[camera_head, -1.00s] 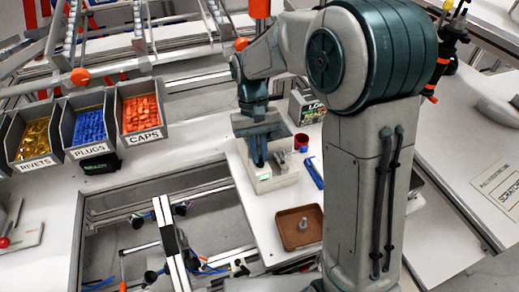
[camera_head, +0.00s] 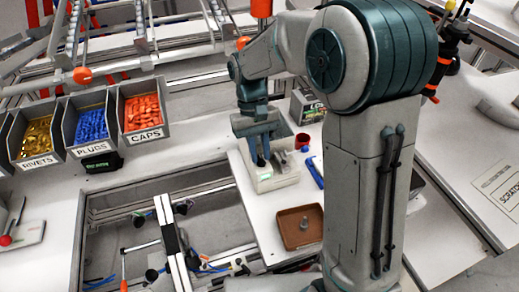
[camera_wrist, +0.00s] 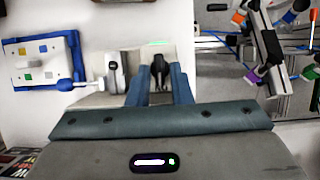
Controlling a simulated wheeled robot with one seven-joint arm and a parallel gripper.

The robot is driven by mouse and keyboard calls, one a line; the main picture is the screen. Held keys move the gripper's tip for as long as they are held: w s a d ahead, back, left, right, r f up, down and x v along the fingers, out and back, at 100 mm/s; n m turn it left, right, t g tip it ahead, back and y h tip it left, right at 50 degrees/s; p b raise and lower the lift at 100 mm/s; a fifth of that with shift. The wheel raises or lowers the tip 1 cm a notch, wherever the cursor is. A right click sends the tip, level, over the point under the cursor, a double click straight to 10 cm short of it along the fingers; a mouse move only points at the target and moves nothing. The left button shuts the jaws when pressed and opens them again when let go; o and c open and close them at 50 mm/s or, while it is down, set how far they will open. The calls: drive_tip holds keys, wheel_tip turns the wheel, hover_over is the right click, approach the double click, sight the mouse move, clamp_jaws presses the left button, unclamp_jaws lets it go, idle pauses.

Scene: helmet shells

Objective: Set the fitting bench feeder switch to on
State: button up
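The fitting bench feeder appears to be the pale box (camera_head: 284,181) on the white bench, under my gripper (camera_head: 259,162). In the wrist view, a small black lever (camera_wrist: 159,68) stands on a pale housing, between the two blue-grey fingers of my gripper (camera_wrist: 160,72). The fingers are apart, one on each side of the lever, with a visible gap. I cannot tell whether either finger touches it. The lever's on and off markings are not readable. In the head view the fingers hide the lever.
A brown tray (camera_head: 288,241) with a metal part, a red cup (camera_head: 301,141) and a blue tool (camera_head: 315,172) lie near the feeder. Bins of rivets (camera_head: 36,138), plugs (camera_head: 92,125) and caps (camera_head: 143,113) stand left. An open frame recess (camera_head: 150,215) lies front left.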

drive_tip(key=b+v, duration=0.1)
drive_tip(key=v, duration=1.2)
drive_tip(key=shift+w+r, duration=0.15)
drive_tip(key=shift+r, duration=0.2)
drive_tip(key=shift+a, duration=0.15)
drive_tip(key=s+d+f+m+t, duration=0.1)
drive_tip(key=s+d+f+t, duration=0.2)
drive_tip(key=s+d, duration=0.4)
drive_tip(key=s+d+f+m+t+y, duration=0.1)
drive_tip(key=s+d+t, duration=0.4)
drive_tip(key=s, duration=0.6)
wheel_tip(320, 180, down, 2)
drive_tip(key=shift+s+d+f+m, duration=0.1)
drive_tip(key=shift+s+d+m, duration=0.25)
drive_tip(key=shift+d+m, duration=0.45)
